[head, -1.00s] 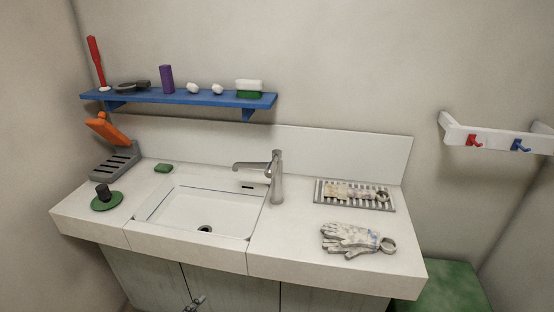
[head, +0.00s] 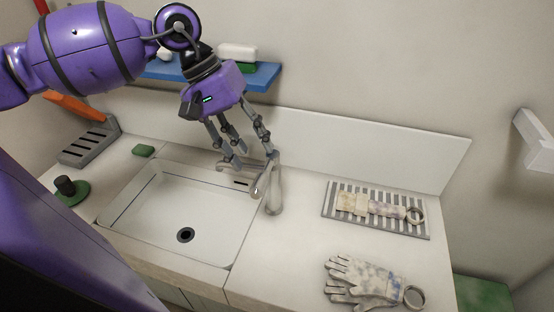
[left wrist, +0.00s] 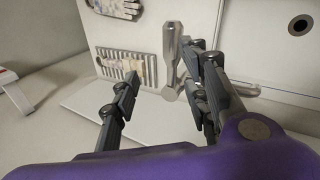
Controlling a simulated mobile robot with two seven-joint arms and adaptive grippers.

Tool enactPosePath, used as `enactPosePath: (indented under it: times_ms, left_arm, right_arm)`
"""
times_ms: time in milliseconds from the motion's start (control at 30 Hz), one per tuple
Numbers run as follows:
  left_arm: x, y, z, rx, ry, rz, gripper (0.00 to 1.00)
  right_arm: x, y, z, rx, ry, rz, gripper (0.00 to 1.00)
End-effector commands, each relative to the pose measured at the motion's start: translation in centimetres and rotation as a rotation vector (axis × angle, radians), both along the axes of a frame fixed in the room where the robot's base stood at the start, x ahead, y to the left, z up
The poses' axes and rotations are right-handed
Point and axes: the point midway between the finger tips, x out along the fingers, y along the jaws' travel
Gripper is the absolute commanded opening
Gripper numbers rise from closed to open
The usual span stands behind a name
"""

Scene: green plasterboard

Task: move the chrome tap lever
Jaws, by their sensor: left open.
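The chrome tap (head: 273,193) stands upright on the counter at the right edge of the sink. It also shows in the left wrist view (left wrist: 172,50). My left gripper (head: 253,164) reaches down from above, with its open fingers close around the tap's top. In the left wrist view the tap lies between the spread fingers (left wrist: 160,98), nearer the right-hand ones. The lever at the tap's top is largely hidden by the fingers in the head view. I cannot tell whether any finger touches it. My right gripper is not in view.
The white sink (head: 190,205) lies left of the tap. A blue shelf (head: 262,75) is on the wall close behind my left gripper. A slatted rack (head: 332,205) and gloves (head: 360,280) lie on the right. The counter (head: 285,255) between tap and gloves is clear.

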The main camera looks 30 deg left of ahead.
Motion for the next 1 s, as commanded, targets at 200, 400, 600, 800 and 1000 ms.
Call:
enactPosePath:
  times_ms: [200, 400, 600, 800, 1000]
  left_arm:
    - [-1.3, 1.1, -0.9, 0.075, -0.021, -0.188, 0.42]
    - [-1.1, 0.0, -3.3, 0.071, -0.023, -0.198, 0.42]
    - [-0.8, -1.2, -6.2, 0.070, -0.025, -0.195, 0.42]
    - [-0.6, -1.8, -7.7, 0.071, -0.027, -0.193, 0.42]
    - [-0.6, -1.9, -7.9, 0.071, -0.027, -0.191, 0.42]
  right_arm:
    - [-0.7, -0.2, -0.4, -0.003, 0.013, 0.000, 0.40]
    - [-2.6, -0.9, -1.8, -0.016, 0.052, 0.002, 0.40]
    - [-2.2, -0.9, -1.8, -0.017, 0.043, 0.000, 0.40]
    - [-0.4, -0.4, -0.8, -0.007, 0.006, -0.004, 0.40]
    - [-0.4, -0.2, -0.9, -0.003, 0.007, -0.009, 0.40]
